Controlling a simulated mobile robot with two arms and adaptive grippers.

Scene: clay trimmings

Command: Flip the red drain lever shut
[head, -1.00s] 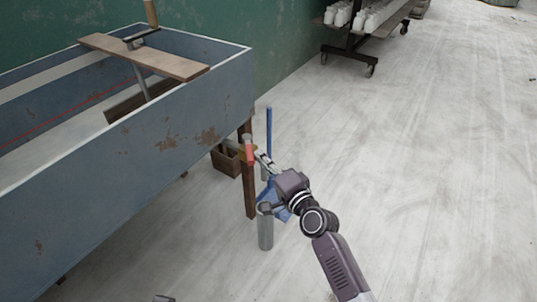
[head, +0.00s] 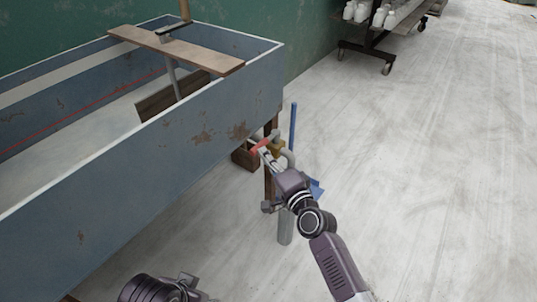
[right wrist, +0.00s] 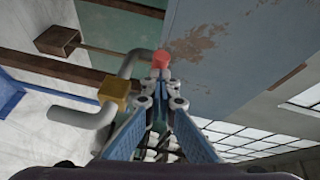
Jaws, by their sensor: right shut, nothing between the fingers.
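The red drain lever (head: 260,146) lies slantwise, nearly level in the head view, beside the brass valve body (head: 277,148) under the trough's near right corner. In the right wrist view the red lever (right wrist: 160,61) shows end-on just beyond the fingertips, and the brass valve (right wrist: 114,92) sits on the grey pipe to the left. My right gripper (head: 266,158) is shut and empty, its tips at or very close to the lever; I cannot tell whether they touch. My left gripper (head: 188,287) shows only partly at the bottom edge, its fingers unclear.
The blue-grey trough (head: 150,150) with rust patches fills the left, a wooden board (head: 175,49) across it. A wooden leg, grey pipe and blue-handled item (head: 293,125) stand close to the gripper. A wheeled rack (head: 385,40) is at the back. The right floor is clear.

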